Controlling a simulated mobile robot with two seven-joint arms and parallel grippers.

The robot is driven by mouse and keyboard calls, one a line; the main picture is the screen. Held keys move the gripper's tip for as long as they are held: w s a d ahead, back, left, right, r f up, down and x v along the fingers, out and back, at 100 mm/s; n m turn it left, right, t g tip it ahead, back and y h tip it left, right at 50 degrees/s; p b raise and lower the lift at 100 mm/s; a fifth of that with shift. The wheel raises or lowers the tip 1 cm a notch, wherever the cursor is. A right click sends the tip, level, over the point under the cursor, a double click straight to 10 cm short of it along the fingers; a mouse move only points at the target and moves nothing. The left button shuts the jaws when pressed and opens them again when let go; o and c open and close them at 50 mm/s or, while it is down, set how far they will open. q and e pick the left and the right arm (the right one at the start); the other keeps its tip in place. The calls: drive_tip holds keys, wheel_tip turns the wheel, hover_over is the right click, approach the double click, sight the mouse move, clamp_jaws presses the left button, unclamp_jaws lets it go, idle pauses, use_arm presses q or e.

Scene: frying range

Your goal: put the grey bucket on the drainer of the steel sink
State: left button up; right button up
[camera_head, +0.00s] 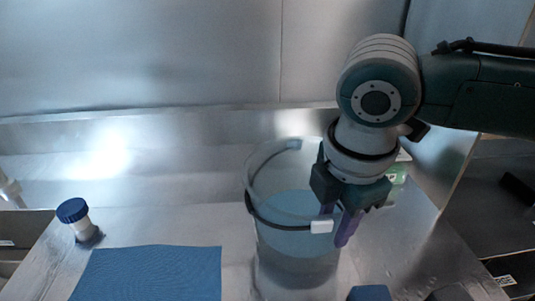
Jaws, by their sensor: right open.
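A see-through greyish bucket (285,245) with a dark band and pale clips stands upright on the steel surface, right of the middle. Bluish contents or a tint show through its wall. My right gripper (338,222) points down at the bucket's right side. Its purple fingers are apart, close to the rim; I cannot tell whether the rim lies between them or whether they touch it. My left gripper is not in view. I cannot make out a sink basin or a ribbed drainer.
A blue cloth or mat (150,274) lies front left, with a blue-capped bottle (76,217) behind it. A blue object (369,293) sits at the bottom edge. A green-and-white item (397,178) is partly hidden behind my gripper. A steel wall closes the back.

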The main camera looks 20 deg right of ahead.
drive_tip(key=p+v, duration=0.1)
drive_tip(key=v, duration=1)
drive_tip(key=s+a+f+m+t+y, duration=0.1)
drive_tip(key=s+a+f+m+y, duration=0.35)
drive_tip(key=s+a+m, duration=0.35)
drive_tip(key=s+d+f+m+h, duration=0.3)
drive_tip(key=s+d+m, duration=0.4)
drive_tip(key=shift+s+d+f+m, duration=0.2)
drive_tip(key=shift+s+f+m, duration=0.15)
drive_tip(key=shift+f+m, duration=0.05)
drive_tip(key=shift+r, duration=0.1)
wheel_tip(320, 180, up, 35)
drive_tip(key=p, duration=3.5)
drive_tip(key=shift+p, duration=0.3)
drive_tip(key=shift+r, duration=0.1)
